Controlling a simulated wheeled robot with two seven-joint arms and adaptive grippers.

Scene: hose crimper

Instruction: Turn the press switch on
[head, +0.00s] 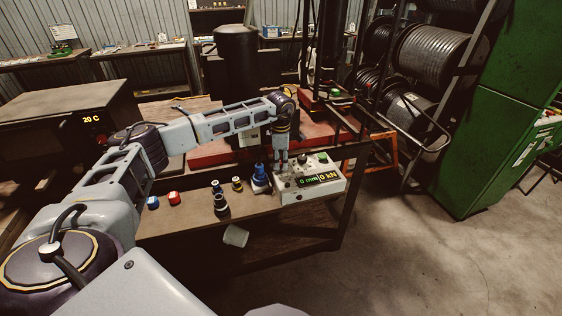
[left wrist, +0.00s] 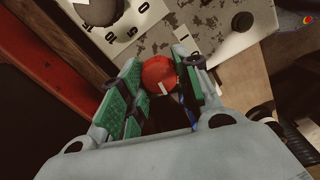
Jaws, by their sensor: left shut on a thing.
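The press control box (head: 312,186) is a light, worn box with a lit display reading 0 mm and 0 kN, on the front bench. My left gripper (head: 281,167) reaches down onto its left end. In the left wrist view, a round red switch knob (left wrist: 158,72) with a white mark sits between the green-padded fingers of my left gripper (left wrist: 162,64). The fingers are shut on the knob from both sides. In the head view the gripper hides the knob. My right gripper is not in view.
A black knob (head: 301,158) and a green button (head: 323,157) are on the same box. A blue fitting (head: 260,178) stands just left of it. A red press base (head: 215,153) is behind.

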